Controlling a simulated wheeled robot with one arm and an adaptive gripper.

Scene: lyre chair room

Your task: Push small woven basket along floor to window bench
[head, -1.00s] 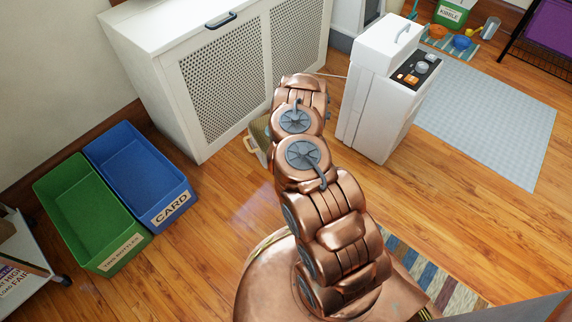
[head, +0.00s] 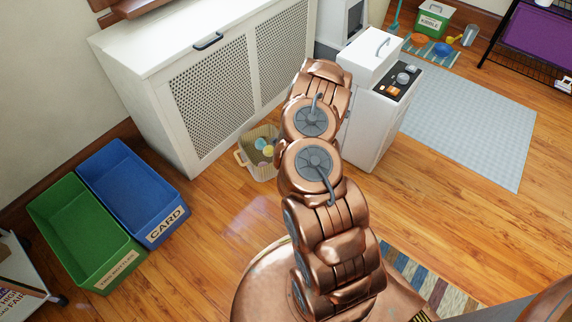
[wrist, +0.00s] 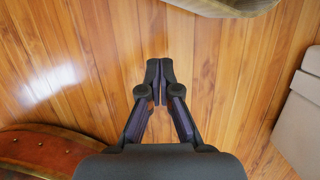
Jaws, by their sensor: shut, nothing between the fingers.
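The small woven basket (head: 244,160) is beige and stands upright on the wood floor in the head view, close to a white mesh-fronted cabinet. It holds a few small round things, one yellow and one blue. My arm covers its right side. My gripper (wrist: 160,62) is shut and empty over bare floor in the wrist view. A beige edge (wrist: 225,6), probably the basket, shows ahead of the fingertips, with a gap of floor between. In the head view my gripper is hidden behind my arm. I cannot tell whether the white cabinet (head: 160,110) is the window bench.
A white machine with a dark control panel (head: 392,84) stands right of my arm. A blue CARD bin (head: 118,172) and a green bin (head: 62,215) stand at left. A grey mat (head: 470,125) lies at right. Floor between the bins and my base is clear.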

